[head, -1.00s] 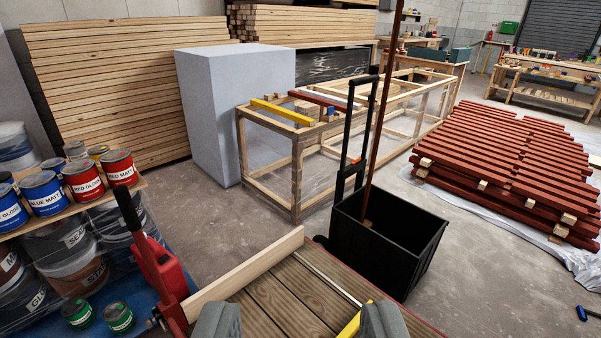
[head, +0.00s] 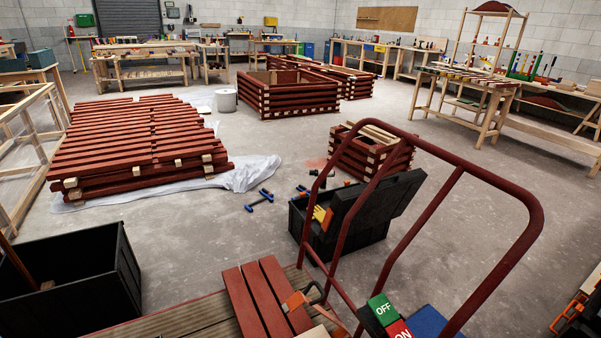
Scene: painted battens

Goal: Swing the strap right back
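I cannot make out a strap for certain. An orange piece with a dark curved handle (head: 296,300) lies on the red-brown boards (head: 262,300) at the bottom middle, and a thin orange strip runs from it toward the lower right. I cannot tell if this is the strap. My gripper is not in view.
A dark red tubular handle rail (head: 497,265) rises at front right, beside a green and red OFF/ON switch (head: 382,310). A black open toolbox (head: 358,225) stands behind it. A black bin (head: 70,285) is at left.

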